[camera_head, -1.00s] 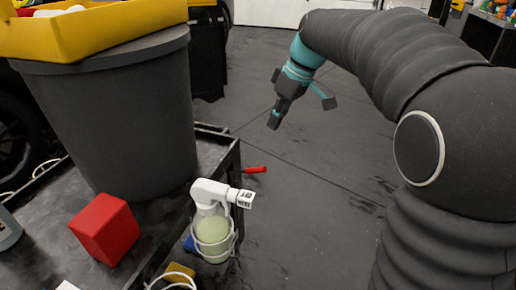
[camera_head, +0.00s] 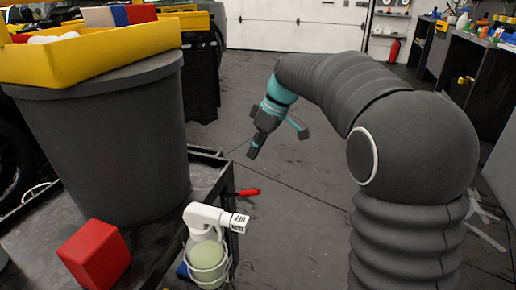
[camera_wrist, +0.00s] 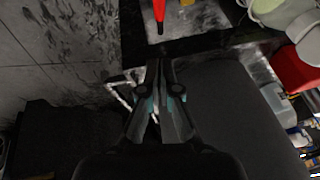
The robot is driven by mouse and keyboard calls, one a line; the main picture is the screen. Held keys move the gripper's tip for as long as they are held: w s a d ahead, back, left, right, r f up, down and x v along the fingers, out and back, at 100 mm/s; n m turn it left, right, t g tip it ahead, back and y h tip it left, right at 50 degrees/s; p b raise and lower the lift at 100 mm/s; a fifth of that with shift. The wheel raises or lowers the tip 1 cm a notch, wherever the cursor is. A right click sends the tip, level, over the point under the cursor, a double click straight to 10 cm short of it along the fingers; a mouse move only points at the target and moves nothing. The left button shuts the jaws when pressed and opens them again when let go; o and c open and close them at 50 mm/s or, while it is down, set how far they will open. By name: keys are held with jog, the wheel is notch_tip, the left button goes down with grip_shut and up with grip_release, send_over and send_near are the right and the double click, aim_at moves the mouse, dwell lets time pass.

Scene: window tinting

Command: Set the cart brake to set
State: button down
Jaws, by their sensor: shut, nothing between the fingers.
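The cart (camera_head: 208,176) is dark and stands at the left in the head view. A red lever (camera_head: 247,192), which looks like the brake handle, sticks out to the right from its side. In the wrist view the red lever (camera_wrist: 158,10) shows at the top edge, beyond the fingertips. My gripper (camera_head: 252,153) is shut and empty, pointing down above and behind the lever, apart from it. Its fingers also show in the wrist view (camera_wrist: 160,66). No brake marking is readable.
A dark bin (camera_head: 115,150) carrying a yellow tray (camera_head: 110,55) stands on the cart. A red block (camera_head: 95,255) and a white-headed spray bottle (camera_head: 207,252) are near the front. Open floor (camera_head: 305,215) lies right of the cart. A workbench (camera_head: 480,70) stands far right.

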send_over(242, 194)
jog(key=w+d, duration=0.1)
jog(key=w, duration=0.1)
notch_tip(242, 194, down, 6)
jog(key=shift+s+d+f, duration=0.25)
jog(key=shift+f, duration=0.3)
jog(key=shift+s+d+f, duration=0.2)
jog(key=shift+d+f, duration=0.05)
jog(key=shift+f, duration=0.25)
jog(key=shift+s+d+f, duration=0.25)
jog(key=shift+f, duration=0.3)
jog(key=shift+d+b, duration=0.1)
jog(key=shift+b, duration=0.2)
